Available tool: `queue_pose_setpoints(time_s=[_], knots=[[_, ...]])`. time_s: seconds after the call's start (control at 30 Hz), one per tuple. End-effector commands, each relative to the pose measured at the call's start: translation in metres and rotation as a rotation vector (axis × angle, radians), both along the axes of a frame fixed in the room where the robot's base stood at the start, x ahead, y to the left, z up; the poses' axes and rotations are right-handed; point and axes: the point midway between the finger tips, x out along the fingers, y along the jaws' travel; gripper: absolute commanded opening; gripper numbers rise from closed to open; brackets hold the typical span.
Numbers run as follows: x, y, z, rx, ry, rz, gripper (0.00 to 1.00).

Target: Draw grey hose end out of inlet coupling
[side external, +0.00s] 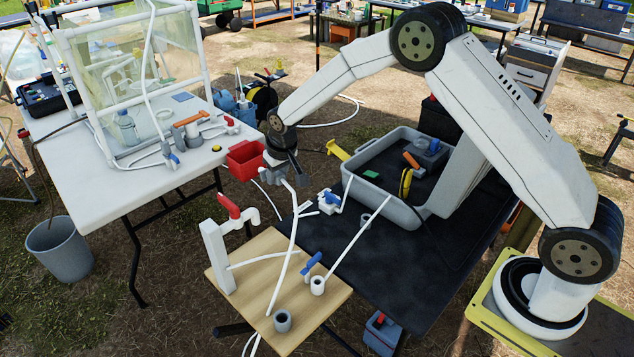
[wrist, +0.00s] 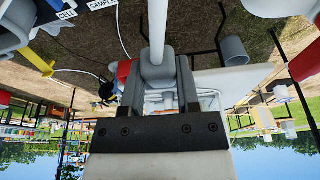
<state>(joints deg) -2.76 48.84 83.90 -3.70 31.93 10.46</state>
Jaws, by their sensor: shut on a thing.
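My gripper (side external: 281,168) is above and behind the wooden board in the side view. In the wrist view my gripper (wrist: 159,80) has its two dark fingers closed on a pale grey piece (wrist: 157,62), with a light hose (wrist: 157,25) running away from it. In the side view the pale hose (side external: 290,235) hangs from below the jaws down across the board. A grey coupling (side external: 282,321) stands at the board's front, and a white coupling (side external: 317,285) stands right of it with a pale tube in it. I cannot tell which is the inlet coupling; the hose's far end is unclear.
The wooden board (side external: 247,262) carries a white post with a red-handled valve (side external: 229,206) and a blue-handled valve (side external: 311,263). A red bin (side external: 246,160) is close beside my gripper. A grey tray (side external: 352,190) with tools stands at right, and a white table (side external: 75,180) at left.

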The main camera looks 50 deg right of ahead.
Motion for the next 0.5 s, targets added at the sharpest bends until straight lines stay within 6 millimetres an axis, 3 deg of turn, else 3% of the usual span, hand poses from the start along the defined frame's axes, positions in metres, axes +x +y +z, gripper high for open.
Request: queue_pose_setpoints(time_s=[0.5], knots=[[0.005,0.008,-0.030,0.007,-0.054,0.353,0.00]])
